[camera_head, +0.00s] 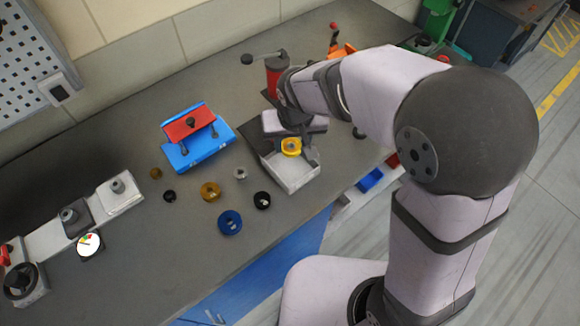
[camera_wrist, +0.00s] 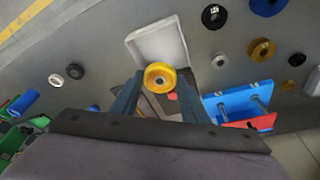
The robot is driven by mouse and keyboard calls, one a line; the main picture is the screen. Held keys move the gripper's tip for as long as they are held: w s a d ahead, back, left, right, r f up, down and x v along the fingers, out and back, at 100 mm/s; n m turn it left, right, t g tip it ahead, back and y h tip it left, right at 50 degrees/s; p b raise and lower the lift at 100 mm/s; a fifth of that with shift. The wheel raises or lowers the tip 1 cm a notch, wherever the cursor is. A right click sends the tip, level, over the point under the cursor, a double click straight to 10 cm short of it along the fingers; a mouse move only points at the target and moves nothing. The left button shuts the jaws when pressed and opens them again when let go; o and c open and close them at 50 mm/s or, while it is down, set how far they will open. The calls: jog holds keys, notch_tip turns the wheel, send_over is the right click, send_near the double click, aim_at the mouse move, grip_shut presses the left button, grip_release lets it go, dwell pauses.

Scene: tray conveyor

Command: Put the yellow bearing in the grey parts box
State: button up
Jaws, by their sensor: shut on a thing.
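The yellow bearing (camera_head: 291,147) is a ring held between the fingers of my gripper (camera_head: 297,148). In the wrist view the bearing (camera_wrist: 153,75) sits between the two dark fingertips of my gripper (camera_wrist: 160,80), which is shut on it. The grey parts box (camera_head: 289,184) is a shallow, light grey open tray on the bench. In the head view the bearing overlaps the far part of the box. In the wrist view it overlaps the lower edge of the box (camera_wrist: 158,43). The visible box floor looks empty. The bearing's exact height above the box cannot be told.
A blue and red fixture (camera_head: 205,150) stands left of the box. Several loose rings lie on the bench, including a blue one (camera_head: 230,222), a bronze one (camera_head: 210,191) and a black one (camera_head: 262,200). A red cylinder with a crank (camera_head: 274,76) stands behind my gripper.

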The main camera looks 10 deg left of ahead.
aim_at(291, 149)
jog(key=shift+w+a+m, duration=0.25)
jog(key=shift+m, duration=0.15)
notch_tip(291, 149, down, 5)
jog(key=shift+r+p, duration=0.1)
jog(key=shift+p, duration=0.45)
jog(key=shift+f, duration=2.55)
jog(key=shift+f, duration=0.15)
jog(key=o, duration=0.8)
jog(key=shift+o, duration=0.5)
